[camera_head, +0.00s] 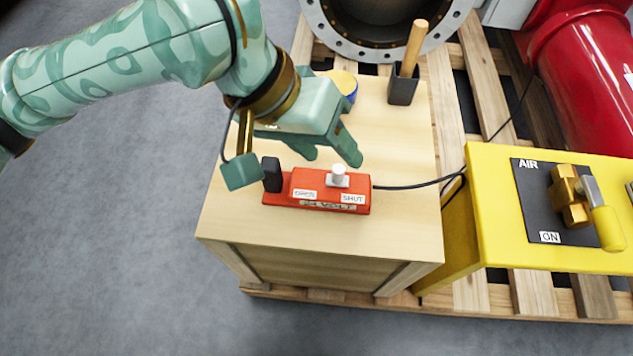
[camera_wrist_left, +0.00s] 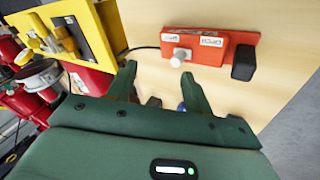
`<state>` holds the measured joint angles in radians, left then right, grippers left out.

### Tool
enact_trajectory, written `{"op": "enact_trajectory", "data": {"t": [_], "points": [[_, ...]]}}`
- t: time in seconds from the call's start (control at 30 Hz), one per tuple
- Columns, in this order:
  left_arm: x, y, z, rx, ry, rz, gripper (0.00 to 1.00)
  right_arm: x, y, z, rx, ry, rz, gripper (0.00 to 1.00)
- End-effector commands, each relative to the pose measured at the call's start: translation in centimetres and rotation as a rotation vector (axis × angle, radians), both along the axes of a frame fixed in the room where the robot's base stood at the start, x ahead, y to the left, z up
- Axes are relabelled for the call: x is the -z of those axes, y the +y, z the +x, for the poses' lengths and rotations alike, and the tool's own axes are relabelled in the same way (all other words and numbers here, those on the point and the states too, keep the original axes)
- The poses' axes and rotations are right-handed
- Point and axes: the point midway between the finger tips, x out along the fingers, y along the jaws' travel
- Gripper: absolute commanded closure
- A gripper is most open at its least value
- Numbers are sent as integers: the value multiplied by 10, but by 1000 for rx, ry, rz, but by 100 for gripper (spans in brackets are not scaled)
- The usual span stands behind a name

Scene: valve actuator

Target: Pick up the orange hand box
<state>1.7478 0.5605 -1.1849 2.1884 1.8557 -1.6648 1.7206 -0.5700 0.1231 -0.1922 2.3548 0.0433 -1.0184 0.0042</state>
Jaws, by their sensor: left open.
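The orange hand box (camera_head: 318,190) lies on top of a wooden crate (camera_head: 310,228). It has a white knob, a black block at its left end, and labels, one reading SHUT. It also shows in the left wrist view (camera_wrist_left: 208,49), beyond the fingertips. My left gripper (camera_head: 332,157) is open and empty, just behind the box and apart from it. Its two fingers (camera_wrist_left: 159,82) show in the left wrist view, with the white knob a little ahead of them. My right gripper is in neither view.
A black cable runs from the box toward the yellow stand (camera_head: 490,190) on the right, which carries an AIR lever valve (camera_head: 580,200). A black holder with a wooden handle (camera_head: 403,85) and a blue-and-yellow round can (camera_head: 345,84) stand at the crate's back. A red pipe (camera_head: 588,75) is behind.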

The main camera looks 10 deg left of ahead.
Motion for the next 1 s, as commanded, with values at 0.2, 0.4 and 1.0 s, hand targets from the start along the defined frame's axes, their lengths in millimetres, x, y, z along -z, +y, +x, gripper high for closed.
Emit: {"op": "enact_trajectory", "data": {"t": [0.2, 0.4, 1.0], "points": [[-14, 52, 7, -196, 41, 318, 49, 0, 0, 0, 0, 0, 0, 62], [-23, 80, 11, -323, 48, 449, 49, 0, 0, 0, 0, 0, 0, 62], [57, 83, 18, -342, 53, 465, 49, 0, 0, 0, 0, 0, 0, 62]]}}
